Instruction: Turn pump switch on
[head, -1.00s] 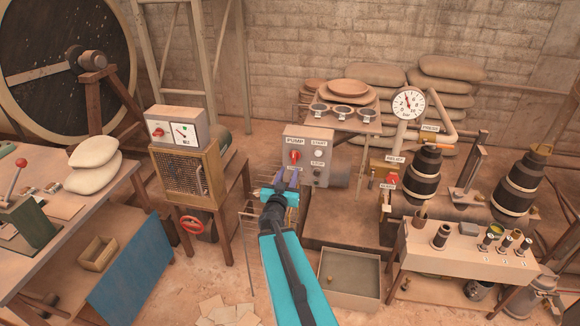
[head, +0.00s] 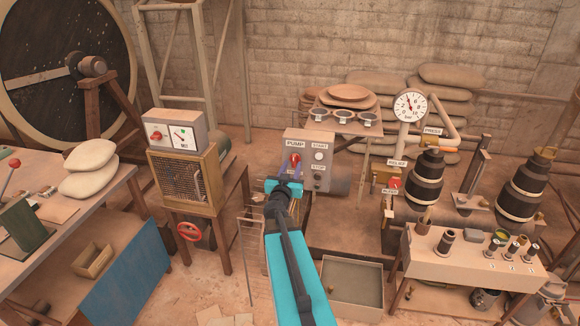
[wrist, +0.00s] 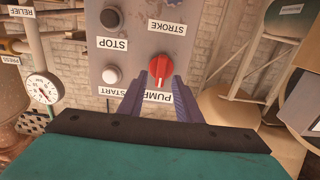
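The pump switch is a red rotary knob (head: 295,159) under the PUMP label on a grey control box (head: 322,148). In the wrist view, which shows the box upside down, the red knob (wrist: 160,69) carries a pale mark on the side toward the PUMP label (wrist: 157,95). My gripper (wrist: 160,82) is open, its two purple fingers apart on either side of the label, with the tips close to the knob. I cannot tell whether they touch it. In the head view my gripper (head: 291,174) is just below and in front of the knob.
START (head: 319,156) and STOP (head: 317,176) buttons sit on the same box, right of the knob. A table with a caged machine (head: 182,178) stands to the left. A pressure gauge (head: 410,105) and a bench (head: 425,247) stand to the right. An open tray (head: 352,285) lies below.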

